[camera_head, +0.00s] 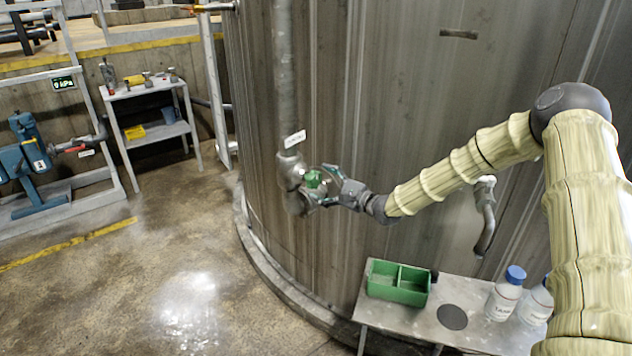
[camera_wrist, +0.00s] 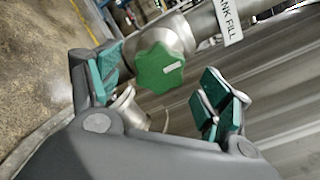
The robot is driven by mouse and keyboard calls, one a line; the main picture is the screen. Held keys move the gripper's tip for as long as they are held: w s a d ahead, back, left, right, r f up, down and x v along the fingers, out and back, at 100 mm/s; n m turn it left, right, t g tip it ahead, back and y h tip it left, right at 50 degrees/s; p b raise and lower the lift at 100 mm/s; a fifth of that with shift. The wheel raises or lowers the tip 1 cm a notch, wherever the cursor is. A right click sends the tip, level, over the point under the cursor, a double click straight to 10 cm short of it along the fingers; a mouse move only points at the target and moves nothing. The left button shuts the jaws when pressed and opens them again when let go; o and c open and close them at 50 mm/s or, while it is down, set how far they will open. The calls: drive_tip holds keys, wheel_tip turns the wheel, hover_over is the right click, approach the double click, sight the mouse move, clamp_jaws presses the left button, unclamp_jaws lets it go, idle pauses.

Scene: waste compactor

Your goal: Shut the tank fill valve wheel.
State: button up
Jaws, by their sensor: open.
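The tank fill valve wheel (camera_wrist: 160,68) is a small green lobed knob with a white mark, mounted on a grey metal valve body. A label on the pipe beside it reads "NK FILL" in the wrist view. In the head view the wheel (camera_head: 313,178) sits low on the vertical pipe (camera_head: 287,80) against the tank. My gripper (camera_wrist: 165,88) is open, with one teal-padded finger on each side of the wheel in the picture. Gaps show between the pads and the wheel. In the head view my gripper (camera_head: 330,185) is at the valve and partly covers it.
The large metal tank (camera_head: 400,110) stands behind the valve. A metal bench (camera_head: 470,290) below holds a green divided tray (camera_head: 398,283) and bottles (camera_head: 505,295).

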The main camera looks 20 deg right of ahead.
drive_tip(key=v, duration=0.8)
drive_tip(key=shift+s+d, duration=0.1)
drive_tip(key=shift+s, duration=0.05)
drive_tip(key=s+a+f+n+g+h, duration=0.2)
drive_tip(key=s+a+f+n+g, duration=0.2)
drive_tip(key=s+a+f, duration=0.55)
drive_tip(key=s+a+f+n+g+h, duration=0.3)
drive_tip(key=s+a+f+n, duration=0.2)
drive_tip(key=s+f, duration=0.9)
drive_tip(key=s+d+f+n+g+h, duration=0.1)
drive_tip(key=s+f+n+g, duration=0.1)
drive_tip(key=s, duration=0.8)
drive_tip(key=s+d+f+n+g+h, duration=0.1)
drive_tip(key=s+f+n+g+h, duration=0.1)
drive_tip(key=s+f+n, duration=0.3)
drive_tip(key=s+d+f+n+g+h, duration=0.1)
drive_tip(key=s+f+n+g+h, duration=0.1)
drive_tip(key=s, duration=1.2)
wheel_tip(320, 180, down, 2)
drive_tip(key=shift+s+d+f+n+g, duration=0.2)
drive_tip(key=shift+s+n+g, duration=0.15)
drive_tip(key=shift+n+g, duration=0.55)
